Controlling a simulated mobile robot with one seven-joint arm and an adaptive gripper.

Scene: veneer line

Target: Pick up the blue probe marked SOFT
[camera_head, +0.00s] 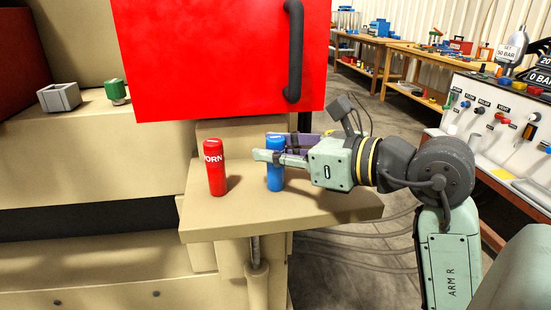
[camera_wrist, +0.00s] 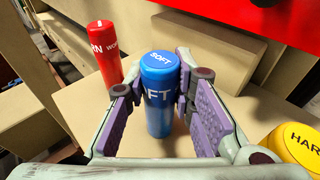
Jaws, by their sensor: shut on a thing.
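The blue probe (camera_head: 275,176) stands upright on a beige shelf, between the fingers of my gripper (camera_head: 272,155). In the wrist view the blue probe (camera_wrist: 159,90) shows SOFT on its top and part of that word on its side. My gripper (camera_wrist: 158,105) is shut on it, with purple pads on both sides. The probe's base appears to rest on the shelf; I cannot tell of any gap. Part of its side is hidden by a finger in the head view.
A red probe marked WORN (camera_head: 214,168) stands upright just left of the blue one. A yellow probe (camera_wrist: 297,148) marked with HAR shows at the wrist view's lower right. The beige shelf (camera_head: 330,208) has bare room in front. A red panel (camera_head: 220,60) with a black handle hangs above.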

